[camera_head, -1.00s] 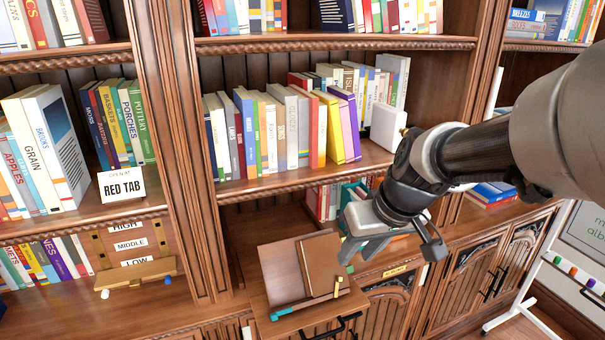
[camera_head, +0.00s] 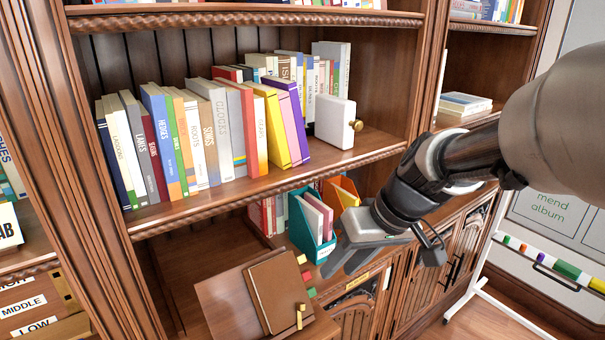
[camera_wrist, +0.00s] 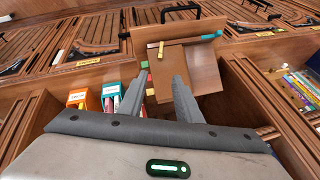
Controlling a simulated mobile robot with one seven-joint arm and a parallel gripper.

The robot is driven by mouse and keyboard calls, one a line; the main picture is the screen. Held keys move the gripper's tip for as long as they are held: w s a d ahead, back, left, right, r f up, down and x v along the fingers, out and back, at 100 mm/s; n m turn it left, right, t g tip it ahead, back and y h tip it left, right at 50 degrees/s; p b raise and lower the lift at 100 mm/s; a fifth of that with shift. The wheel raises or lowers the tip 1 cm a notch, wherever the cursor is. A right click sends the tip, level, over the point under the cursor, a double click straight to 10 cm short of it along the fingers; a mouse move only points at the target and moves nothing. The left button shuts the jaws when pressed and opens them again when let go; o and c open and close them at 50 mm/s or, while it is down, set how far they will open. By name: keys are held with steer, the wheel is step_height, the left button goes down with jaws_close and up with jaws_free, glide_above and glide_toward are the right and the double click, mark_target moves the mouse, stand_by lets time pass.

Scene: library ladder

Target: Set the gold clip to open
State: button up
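The gold clip (camera_head: 300,316) sits at the near right corner of a brown notebook (camera_head: 284,282), which lies on a tilted wooden board (camera_head: 222,300).
A book-filled shelf (camera_head: 200,200) runs above, with a white gold-knobbed block (camera_head: 335,121). A whiteboard stand (camera_head: 490,250) is at right.

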steer(key=b, duration=0.3)
glide_toward(303, 306)
steer(key=x, duration=0.8)
steer(key=shift+f, duration=0.15)
jaws_close()
